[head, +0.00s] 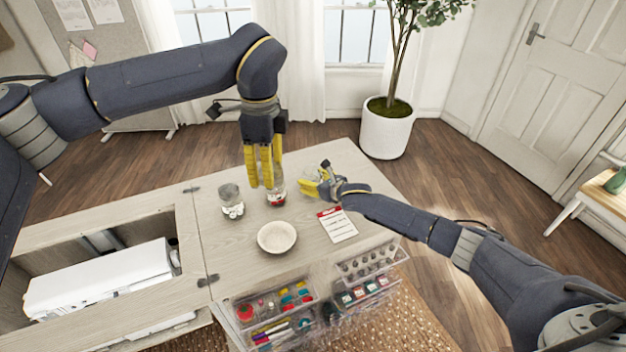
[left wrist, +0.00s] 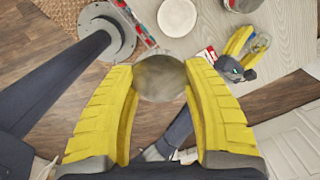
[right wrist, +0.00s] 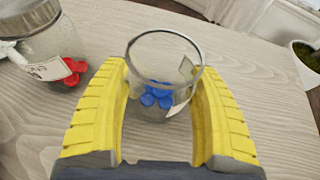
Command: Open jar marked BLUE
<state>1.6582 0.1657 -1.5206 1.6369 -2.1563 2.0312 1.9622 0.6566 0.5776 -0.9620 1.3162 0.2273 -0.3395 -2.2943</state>
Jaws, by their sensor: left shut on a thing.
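The glass jar with blue buttons (right wrist: 155,95) stands open on the tabletop, its rim bare and its label turned aside. My right gripper (right wrist: 160,105) has its fingers on both sides of this jar and is shut on it; it also shows in the head view (head: 318,188). My left gripper (left wrist: 160,80) is shut on a round metal lid (left wrist: 160,76), held clear of the blue jar. In the head view the left gripper (head: 264,180) points down and partly covers a jar with red buttons (head: 277,200).
A lidded jar of red buttons (right wrist: 40,60) stands beside the blue jar. Another jar (head: 231,203) is further left. A pale bowl (head: 277,237), a red-and-white card (head: 337,226) and open clear drawers (head: 270,312) lie nearer. The sewing machine (head: 100,278) sits in the left recess.

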